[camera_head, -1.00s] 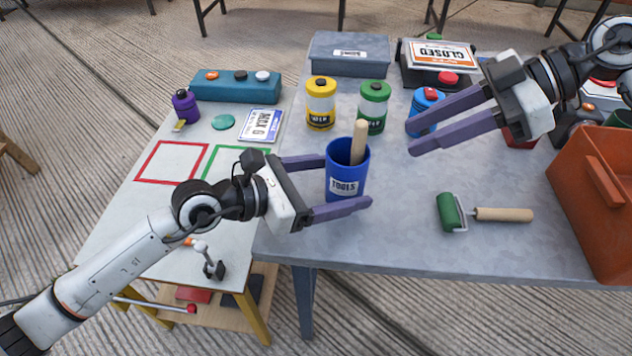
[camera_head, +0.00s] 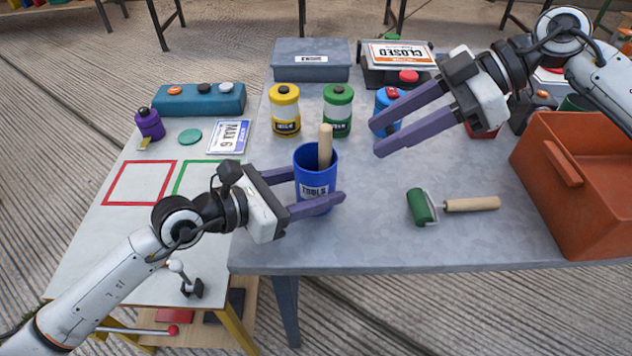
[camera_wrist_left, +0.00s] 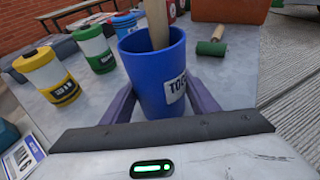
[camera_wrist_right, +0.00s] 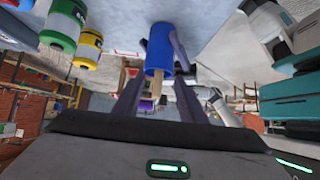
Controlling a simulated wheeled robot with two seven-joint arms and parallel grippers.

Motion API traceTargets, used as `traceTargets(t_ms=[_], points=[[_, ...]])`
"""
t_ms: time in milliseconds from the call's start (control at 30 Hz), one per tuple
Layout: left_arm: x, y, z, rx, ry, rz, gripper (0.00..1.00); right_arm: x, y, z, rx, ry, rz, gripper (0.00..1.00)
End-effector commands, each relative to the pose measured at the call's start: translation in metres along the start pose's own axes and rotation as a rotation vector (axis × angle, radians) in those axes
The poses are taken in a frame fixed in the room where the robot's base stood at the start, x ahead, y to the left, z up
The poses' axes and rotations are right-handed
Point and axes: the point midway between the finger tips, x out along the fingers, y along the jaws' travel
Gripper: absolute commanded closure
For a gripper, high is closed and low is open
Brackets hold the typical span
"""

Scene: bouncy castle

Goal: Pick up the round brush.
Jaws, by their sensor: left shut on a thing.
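A blue cup (camera_head: 316,187) labelled TOOLS stands upright on the grey table, with a pale wooden handle (camera_head: 325,147) sticking up out of it. The lower end of that handle is hidden in the cup, so I cannot tell whether it is the round brush. My left gripper (camera_head: 318,186) is shut on the cup, one finger on each side; the left wrist view also shows the cup (camera_wrist_left: 155,75) between the fingers. My right gripper (camera_head: 378,138) is open and empty, above the table to the right of the cup.
A green roller (camera_head: 421,207) lies right of the cup. An orange bin (camera_head: 540,165) stands at the right. Yellow (camera_head: 285,110), green (camera_head: 337,110) and blue (camera_head: 388,108) containers stand behind. A white side table (camera_head: 110,225) is at left. The front middle of the grey table is clear.

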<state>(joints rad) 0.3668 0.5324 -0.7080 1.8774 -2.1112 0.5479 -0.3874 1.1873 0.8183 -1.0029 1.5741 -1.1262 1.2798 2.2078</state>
Motion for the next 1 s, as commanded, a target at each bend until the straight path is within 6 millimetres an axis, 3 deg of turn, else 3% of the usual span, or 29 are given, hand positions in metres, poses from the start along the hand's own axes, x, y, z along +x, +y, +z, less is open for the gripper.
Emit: traceTargets(t_ms=[167, 333, 467, 600, 700, 867, 1000], points=[[0.0, 0.0, 0.0, 0.0, 0.0, 0.0, 0.77, 0.02, -0.003, -0.025, -0.07, 0.086, 0.009, 0.62], [0.0, 0.0, 0.0, 0.0, 0.0, 0.0, 0.77, 0.057, -0.013, -0.095, -0.23, 0.342, 0.08, 0.62], [0.0, 0.0, 0.0, 0.0, 0.0, 0.0, 0.77, 0.071, -0.025, -0.16, -0.329, 0.582, 0.195, 0.62], [0.0, 0.0, 0.0, 0.0, 0.0, 0.0, 0.77, 0.065, -0.033, -0.215, -0.361, 0.807, 0.364, 0.62], [0.0, 0.0, 0.0, 0.0, 0.0, 0.0, 0.77, 0.051, -0.033, -0.243, -0.337, 0.934, 0.509, 0.62], [0.0, 0.0, 0.0, 0.0, 0.0, 0.0, 0.77, 0.024, -0.027, -0.262, -0.224, 1.055, 0.756, 0.62], [0.0, 0.0, 0.0, 0.0, 0.0, 0.0, 0.77, 0.003, -0.017, -0.253, -0.066, 1.064, 0.964, 0.62]])
